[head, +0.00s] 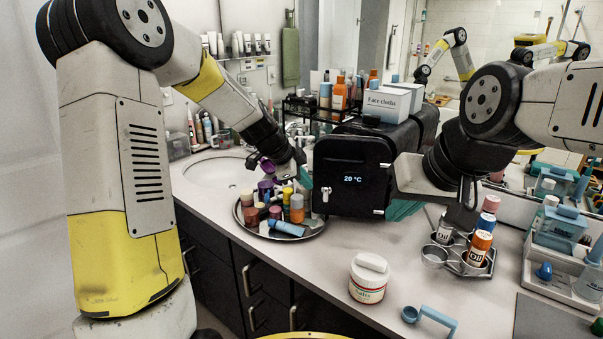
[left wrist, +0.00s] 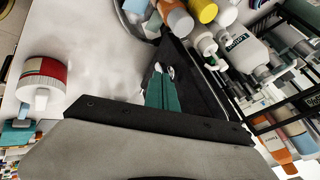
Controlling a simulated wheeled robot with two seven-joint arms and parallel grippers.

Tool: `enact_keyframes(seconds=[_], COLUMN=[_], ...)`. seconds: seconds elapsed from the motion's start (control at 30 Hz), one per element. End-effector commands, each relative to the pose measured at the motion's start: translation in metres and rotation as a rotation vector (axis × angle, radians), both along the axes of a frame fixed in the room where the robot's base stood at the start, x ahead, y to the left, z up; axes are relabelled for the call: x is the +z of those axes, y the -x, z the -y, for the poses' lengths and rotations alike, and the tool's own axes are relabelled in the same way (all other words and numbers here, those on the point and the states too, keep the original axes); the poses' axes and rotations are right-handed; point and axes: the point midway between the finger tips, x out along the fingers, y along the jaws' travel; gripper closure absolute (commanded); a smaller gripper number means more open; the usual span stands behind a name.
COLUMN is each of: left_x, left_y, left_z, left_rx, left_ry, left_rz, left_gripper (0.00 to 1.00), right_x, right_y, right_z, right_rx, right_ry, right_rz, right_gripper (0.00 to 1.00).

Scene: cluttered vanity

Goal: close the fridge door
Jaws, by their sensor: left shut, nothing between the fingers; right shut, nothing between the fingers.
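The black mini fridge (head: 415,135) stands on the counter. Its door (head: 350,180), with a "20 °C" display, faces me and looks shut or nearly shut; I cannot tell whether a narrow gap is left. A small silver latch or handle (head: 326,194) is low at the door's left side. My left gripper (head: 305,176) is shut and empty, beside the door's left edge. Its teal fingers (left wrist: 161,90) show by the black fridge in the left wrist view; contact is unclear. My right gripper (head: 405,210) is shut and empty, low at the fridge's right side, partly hidden by its own wrist.
A round tray (head: 310,233) of several bottles stands left of the fridge door. A caddy (head: 458,262) with oil bottles is at right. A face cloths box (head: 388,103) sits on the fridge.

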Motion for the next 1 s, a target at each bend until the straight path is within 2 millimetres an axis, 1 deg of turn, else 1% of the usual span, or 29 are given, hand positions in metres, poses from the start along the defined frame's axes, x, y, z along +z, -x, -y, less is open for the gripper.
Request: enact_keyframes(seconds=[0.03, 0.17, 0.3, 0.4, 0.5, 1.0], left_x=[-0.011, -0.032, -0.030, -0.031, -0.030, -0.030], left_y=[-0.004, -0.015, -0.038, -0.048, -0.054, -0.056], left_z=[0.006, 0.018, 0.020, 0.021, 0.022, 0.021], left_rx=[-0.002, -0.003, 0.000, 0.001, 0.001, -0.003], left_ry=[0.000, -0.001, -0.001, -0.001, -0.001, 0.000], left_rz=[-0.004, -0.003, 0.003, 0.002, 0.003, 0.000], left_gripper=[1.00, 1.00, 1.00, 1.00, 1.00, 1.00], right_x=[0.000, 0.000, 0.000, 0.000, 0.000, 0.000], right_y=[0.000, 0.000, 0.000, 0.000, 0.000, 0.000], right_z=[0.000, 0.000, 0.000, 0.000, 0.000, 0.000], right_rx=[0.000, 0.000, 0.000, 0.000, 0.000, 0.000], right_ry=[0.000, -0.001, -0.001, -0.001, -0.001, -0.001], right_rz=[0.000, 0.000, 0.000, 0.001, 0.001, 0.001], right_gripper=[1.00, 1.00, 1.00, 1.00, 1.00, 1.00])
